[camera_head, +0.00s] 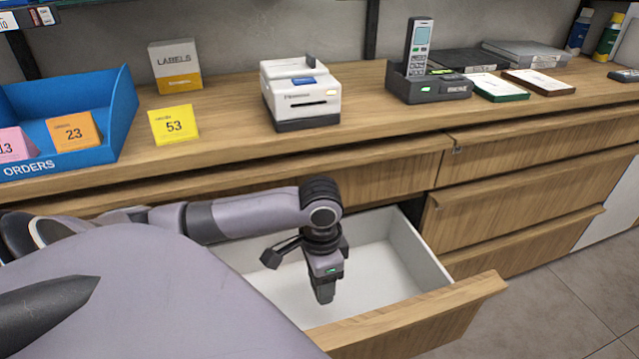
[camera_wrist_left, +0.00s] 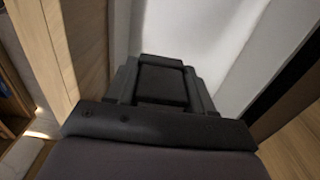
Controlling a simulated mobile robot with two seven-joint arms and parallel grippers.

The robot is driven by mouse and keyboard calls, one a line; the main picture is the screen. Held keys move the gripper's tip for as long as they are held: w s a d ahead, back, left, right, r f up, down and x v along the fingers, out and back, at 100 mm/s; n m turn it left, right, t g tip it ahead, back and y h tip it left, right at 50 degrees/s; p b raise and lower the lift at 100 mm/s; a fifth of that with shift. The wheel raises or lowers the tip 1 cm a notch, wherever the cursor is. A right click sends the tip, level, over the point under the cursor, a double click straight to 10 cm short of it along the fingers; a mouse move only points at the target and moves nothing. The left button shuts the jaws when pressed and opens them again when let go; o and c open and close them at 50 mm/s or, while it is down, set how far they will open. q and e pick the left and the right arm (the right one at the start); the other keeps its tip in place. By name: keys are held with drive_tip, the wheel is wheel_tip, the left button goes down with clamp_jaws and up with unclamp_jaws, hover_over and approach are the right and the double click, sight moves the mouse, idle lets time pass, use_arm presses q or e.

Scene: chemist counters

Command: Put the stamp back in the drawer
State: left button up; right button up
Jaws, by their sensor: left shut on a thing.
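The drawer (camera_head: 395,240) is pulled open below the counter, with a white inside and a wooden front. No other thing shows in the visible part of its floor. My left gripper (camera_head: 323,294) points down over the open drawer. It is shut on a small dark thing, which I take to be the stamp, hard to tell apart from the dark fingers. In the left wrist view a dark block (camera_wrist_left: 162,85) shows at the gripper's end, in front of the white drawer inside. Whether it touches the drawer floor I cannot tell. My right gripper is out of view.
The counter above holds a blue orders tray (camera_head: 110,115), a yellow card (camera_head: 174,124), a labels box (camera_head: 175,66), a white printer (camera_head: 300,93) and a phone on its base (camera_head: 425,85). Shut drawers (camera_head: 520,200) are at the right. My arm hides the drawer's left part.

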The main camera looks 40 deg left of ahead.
use_arm(q)
drive_tip(key=shift+a+f+b, duration=0.1)
drive_tip(key=shift+f+b, duration=0.2)
drive_tip(key=shift+f, duration=0.3)
wheel_tip(320, 180, down, 14)
drive_tip(key=b, duration=0.5)
drive_tip(key=shift+s, duration=0.1)
drive_tip(key=shift+f+b, duration=0.3)
drive_tip(key=shift+f, duration=0.55)
wheel_tip(320, 180, down, 4)
drive_tip(key=shift+r+b, duration=0.2)
drive_tip(key=shift+b, duration=0.75)
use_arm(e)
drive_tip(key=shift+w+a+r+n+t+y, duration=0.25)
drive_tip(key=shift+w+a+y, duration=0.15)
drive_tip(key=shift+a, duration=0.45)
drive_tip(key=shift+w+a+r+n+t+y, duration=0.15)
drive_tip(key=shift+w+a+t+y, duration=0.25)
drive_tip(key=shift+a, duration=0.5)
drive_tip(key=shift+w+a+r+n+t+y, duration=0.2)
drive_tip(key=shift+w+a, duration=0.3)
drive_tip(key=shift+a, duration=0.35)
use_arm(q)
drive_tip(key=o, duration=0.8)
drive_tip(key=shift+f, duration=0.1)
drive_tip(key=shift+o, duration=0.2)
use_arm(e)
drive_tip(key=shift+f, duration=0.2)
